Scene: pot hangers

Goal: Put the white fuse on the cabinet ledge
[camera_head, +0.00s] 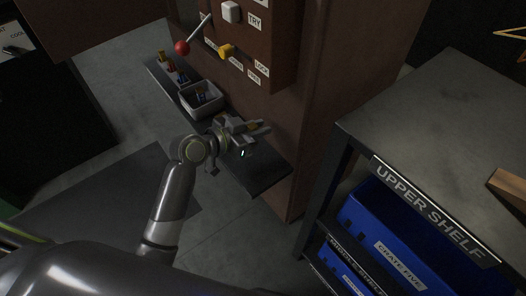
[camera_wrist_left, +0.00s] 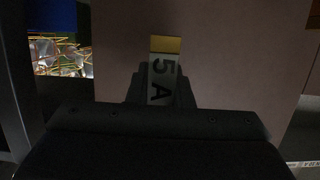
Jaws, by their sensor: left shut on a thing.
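The white fuse (camera_wrist_left: 163,78) shows in the left wrist view, with a brass end cap and the marking "5 A". My left gripper (camera_wrist_left: 162,92) is shut on it. In the head view my left gripper (camera_head: 255,129) is over the near right part of the dark cabinet ledge (camera_head: 262,172). The fuse is hard to make out there, and I cannot tell how high it is above the ledge. My right gripper is not in view.
A white bin (camera_head: 203,111) with several things in it stands on the ledge, left of my gripper. Small items (camera_head: 168,62) are farther back. The brown cabinet (camera_head: 327,90) rises behind. A grey shelf unit (camera_head: 432,108) with blue crates (camera_head: 390,240) is at right.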

